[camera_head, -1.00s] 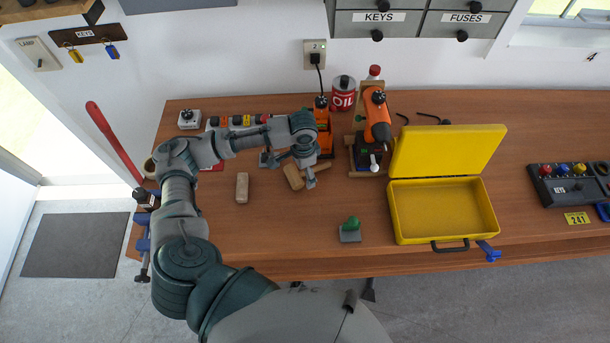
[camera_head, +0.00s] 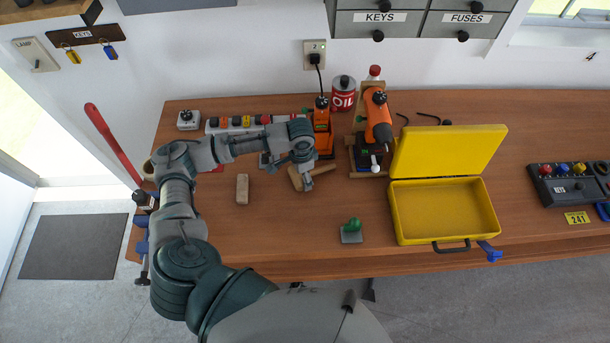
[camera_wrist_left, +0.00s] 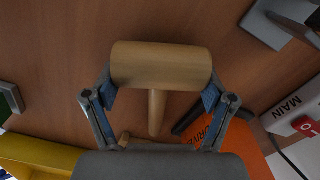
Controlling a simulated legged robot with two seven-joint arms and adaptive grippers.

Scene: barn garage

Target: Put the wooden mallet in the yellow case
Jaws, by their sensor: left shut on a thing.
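The wooden mallet (camera_head: 320,170) lies or hangs low over the middle-left of the workbench, its handle pointing right in the head view. Its head is partly hidden by my left gripper (camera_head: 306,185). In the left wrist view the mallet's barrel-shaped head (camera_wrist_left: 160,64) sits between the two blue-padded fingers of my left gripper (camera_wrist_left: 160,92), which is shut on it. I cannot tell whether the mallet touches the bench. The yellow case (camera_head: 399,217) stands open and empty to the right, lid tilted back. My right gripper is not in view.
A wooden block (camera_head: 242,188) lies left of the mallet. A green-handled grey tool (camera_head: 351,232) stands left of the case. An orange drill (camera_head: 377,118), an oil can (camera_head: 342,98) and a power strip (camera_head: 252,122) line the back. Bench between mallet and case is mostly clear.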

